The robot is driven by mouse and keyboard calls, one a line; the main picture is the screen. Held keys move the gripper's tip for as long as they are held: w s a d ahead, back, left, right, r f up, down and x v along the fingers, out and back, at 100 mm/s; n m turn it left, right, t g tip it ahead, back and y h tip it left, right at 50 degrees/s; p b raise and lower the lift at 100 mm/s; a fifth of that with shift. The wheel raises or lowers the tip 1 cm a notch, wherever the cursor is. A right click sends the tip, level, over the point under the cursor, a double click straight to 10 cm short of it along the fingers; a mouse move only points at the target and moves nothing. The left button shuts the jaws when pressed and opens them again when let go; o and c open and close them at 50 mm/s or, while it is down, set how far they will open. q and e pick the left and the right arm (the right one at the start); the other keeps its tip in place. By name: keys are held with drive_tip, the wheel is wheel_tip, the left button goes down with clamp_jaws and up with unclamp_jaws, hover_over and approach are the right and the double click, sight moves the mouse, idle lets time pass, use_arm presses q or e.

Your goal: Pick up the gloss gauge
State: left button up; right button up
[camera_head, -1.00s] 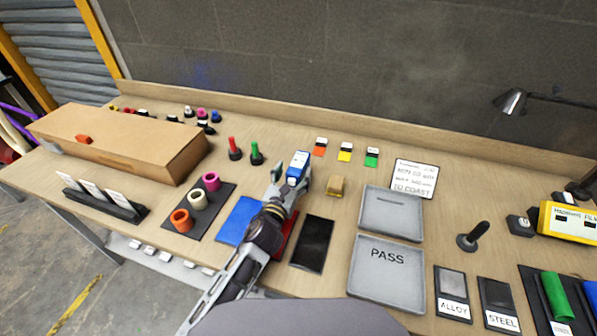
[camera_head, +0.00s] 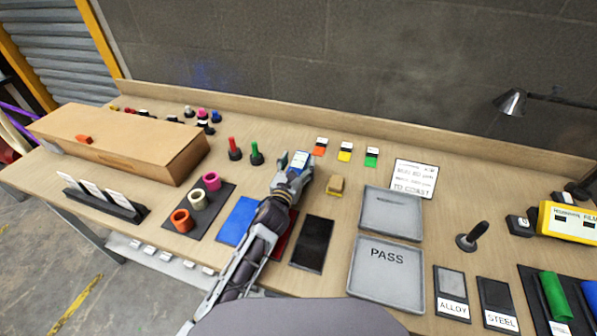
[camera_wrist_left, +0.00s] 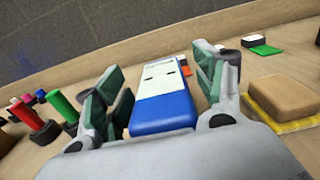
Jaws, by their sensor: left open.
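The gloss gauge appears to be the blue and white block (camera_head: 299,159) lying on the bench in the middle of the head view. It also shows in the left wrist view (camera_wrist_left: 163,97), white at its far part and blue at its near end. My left gripper (camera_head: 294,168) is open, with one finger on each side of the block. In the left wrist view the fingers (camera_wrist_left: 158,92) stand apart, with a visible gap on both sides. The head view hides the block's near end behind the gripper. My right gripper is not in view.
A tan block on a yellow base (camera_head: 335,185) sits close to the right of my left gripper. Red and green pegs (camera_head: 256,153) stand to the left. Grey trays (camera_head: 388,272), a black pad (camera_head: 312,244) and a blue pad (camera_head: 236,221) lie nearer.

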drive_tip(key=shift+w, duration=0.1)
use_arm(q)
drive_tip(key=c, duration=1.3)
drive_tip(key=shift+r, duration=0.15)
drive_tip(key=shift+r, duration=0.95)
wheel_tip(320, 180, up, 7)
drive_tip(key=shift+r+p, duration=0.1)
drive_tip(key=shift+p, duration=0.8)
drive_tip(key=shift+r, duration=0.35)
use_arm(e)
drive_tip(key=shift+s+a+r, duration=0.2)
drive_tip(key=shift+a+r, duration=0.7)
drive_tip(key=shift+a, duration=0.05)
